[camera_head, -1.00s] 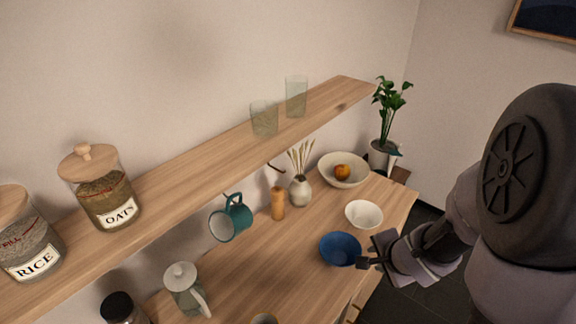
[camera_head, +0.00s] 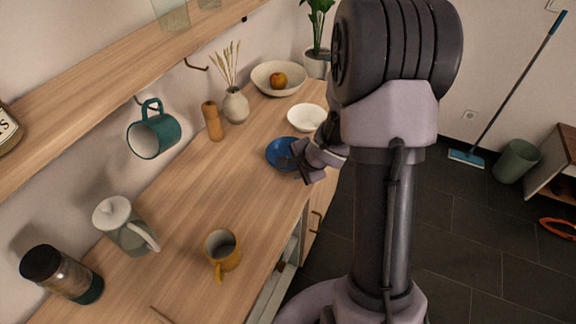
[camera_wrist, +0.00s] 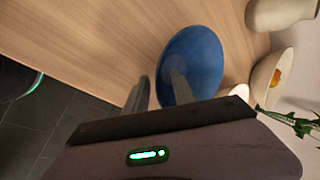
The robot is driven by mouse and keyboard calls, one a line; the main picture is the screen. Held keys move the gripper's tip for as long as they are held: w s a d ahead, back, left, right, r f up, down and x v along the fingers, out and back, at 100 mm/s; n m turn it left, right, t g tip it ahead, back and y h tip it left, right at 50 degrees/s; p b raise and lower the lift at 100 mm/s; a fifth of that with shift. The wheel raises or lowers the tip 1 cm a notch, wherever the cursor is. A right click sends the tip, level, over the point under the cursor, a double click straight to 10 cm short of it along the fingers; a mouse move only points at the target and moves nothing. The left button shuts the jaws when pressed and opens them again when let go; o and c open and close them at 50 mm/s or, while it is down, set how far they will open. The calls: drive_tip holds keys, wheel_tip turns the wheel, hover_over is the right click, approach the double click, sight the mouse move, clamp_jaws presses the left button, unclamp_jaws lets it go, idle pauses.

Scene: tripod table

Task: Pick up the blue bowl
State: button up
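The blue bowl (camera_head: 279,152) sits on the wooden counter near its front edge, partly covered by my gripper in the head view. My gripper (camera_head: 296,160) is at the bowl's front right side. In the wrist view the bowl (camera_wrist: 203,55) is seen from above and looks empty. My gripper (camera_wrist: 159,74) is open there, its two fingers apart. One finger overlaps the inside of the bowl, and the other is outside its rim over the counter. Whether either finger touches the bowl cannot be told.
A white bowl (camera_head: 307,117) stands just behind the blue bowl. A larger bowl (camera_head: 262,76) with an orange fruit, a vase (camera_head: 236,107) and a wooden mill (camera_head: 212,121) are farther back. A yellow mug (camera_head: 222,252) stands nearer. A teal mug (camera_head: 155,134) hangs under the shelf.

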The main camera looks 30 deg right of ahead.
clamp_jaws()
idle(1.4)
